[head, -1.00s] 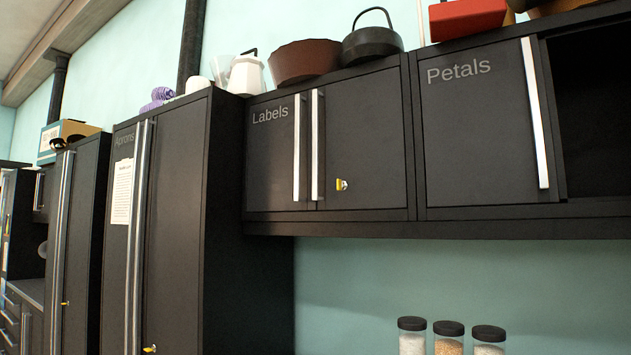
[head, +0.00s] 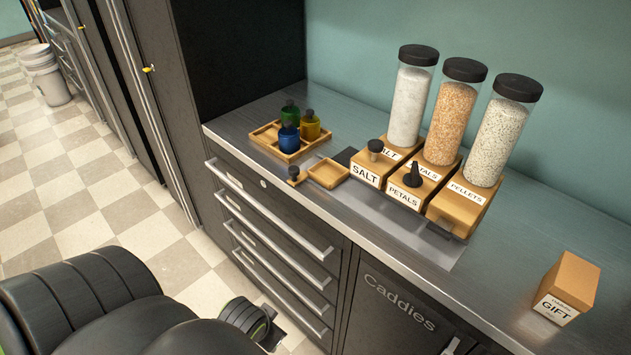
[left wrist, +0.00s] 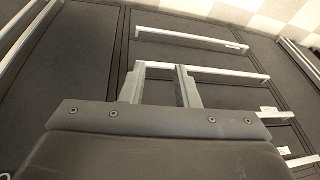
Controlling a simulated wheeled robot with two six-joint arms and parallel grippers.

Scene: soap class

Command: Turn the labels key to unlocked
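The Labels cabinet and its key are out of view now, in both the head view and the left wrist view. My left gripper (left wrist: 160,75) shows in the left wrist view with its two fingers apart and nothing between them. Dark drawer or door fronts with long metal handles (left wrist: 190,38) lie beyond the fingers. In the head view, thick black links of my arm fill the lower left, and I cannot make out the fingers there. My right gripper is not in view.
A metal counter (head: 330,110) holds a wooden tray (head: 265,135) of small bottles, three tall jars (head: 450,110) on labelled wooden stands, and a GIFT box (head: 567,285). Drawers (head: 270,230) are below. A yellow key (head: 149,69) is on the tall cabinet at left. Tiled floor (head: 60,190) is open.

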